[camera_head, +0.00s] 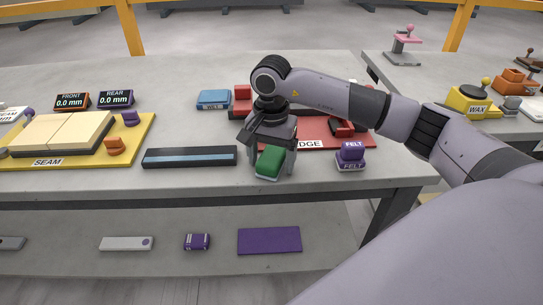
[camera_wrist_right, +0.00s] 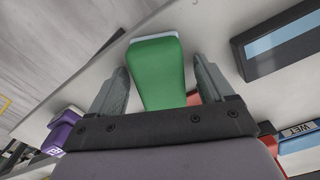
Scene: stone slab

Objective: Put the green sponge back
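The green sponge (camera_head: 270,162), a green block with a pale base, is near the front edge of the grey slab table. My right gripper (camera_head: 273,168) points down over it, with one finger on each side. In the right wrist view the sponge (camera_wrist_right: 158,75) lies between the two fingers (camera_wrist_right: 160,85), with a narrow gap visible on both sides, so the gripper looks open around it. Whether the sponge's base touches the tabletop is hard to tell. My left gripper is not in view.
A dark bar with a blue strip (camera_head: 190,156) lies left of the gripper; a purple felt block (camera_head: 351,156) stands right. Behind are a red board (camera_head: 325,133), partly hidden by my arm, and a blue WET block (camera_head: 213,99). The yellow SEAM tray (camera_head: 85,157) is far left.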

